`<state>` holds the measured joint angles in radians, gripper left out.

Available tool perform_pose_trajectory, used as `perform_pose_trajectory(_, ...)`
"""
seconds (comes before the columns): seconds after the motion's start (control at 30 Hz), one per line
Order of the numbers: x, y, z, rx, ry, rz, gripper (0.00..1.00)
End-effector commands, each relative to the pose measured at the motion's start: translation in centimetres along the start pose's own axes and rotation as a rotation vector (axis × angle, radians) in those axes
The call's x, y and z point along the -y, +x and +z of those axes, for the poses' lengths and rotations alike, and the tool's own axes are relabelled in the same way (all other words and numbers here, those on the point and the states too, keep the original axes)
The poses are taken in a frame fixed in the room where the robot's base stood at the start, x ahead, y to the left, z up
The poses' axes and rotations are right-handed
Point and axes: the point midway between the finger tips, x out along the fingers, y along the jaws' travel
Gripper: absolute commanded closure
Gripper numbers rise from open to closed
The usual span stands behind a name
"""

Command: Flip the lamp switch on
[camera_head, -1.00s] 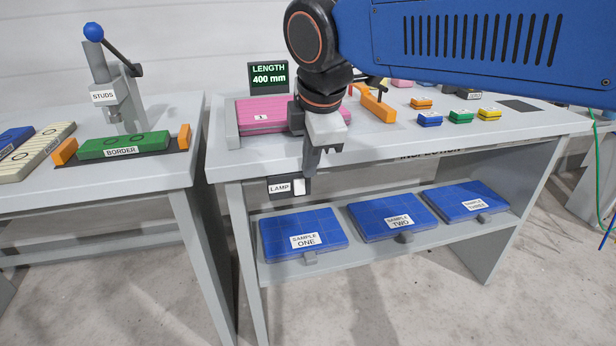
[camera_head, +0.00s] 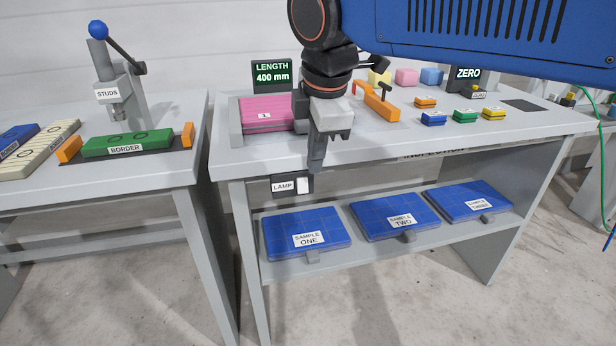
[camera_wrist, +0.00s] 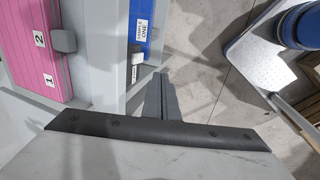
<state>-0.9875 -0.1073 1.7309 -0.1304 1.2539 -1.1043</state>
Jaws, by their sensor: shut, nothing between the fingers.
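The lamp switch (camera_head: 303,186) is a white rocker in a dark housing under the front edge of the right bench, beside a "LAMP" label (camera_head: 283,187). Which way the rocker is set I cannot tell. My gripper (camera_head: 316,168) is shut and empty, pointing down in front of the bench edge. Its tips are just above and slightly right of the switch in the head view, apparently not touching it. In the wrist view, the closed fingers (camera_wrist: 158,80) are close to a small white part at the bench front, probably the switch or its label.
The bench top (camera_head: 232,163) is above the switch, with a pink block (camera_head: 265,113) on it. Below, a shelf (camera_head: 375,246) holds blue sample pads, including Sample One (camera_head: 300,228). The floor in front is clear.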

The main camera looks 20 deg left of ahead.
Motion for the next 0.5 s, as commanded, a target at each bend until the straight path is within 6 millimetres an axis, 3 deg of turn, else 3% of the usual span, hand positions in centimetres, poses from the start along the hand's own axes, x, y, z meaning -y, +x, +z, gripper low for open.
perform_pose_trajectory(0.27, 0.0, 1.0, 0.0, 0.002, 0.0, -0.003, 1.0)
perform_pose_trajectory(0.5, 0.1, 4.7, 0.1, 0.002, 0.001, -0.004, 1.0)
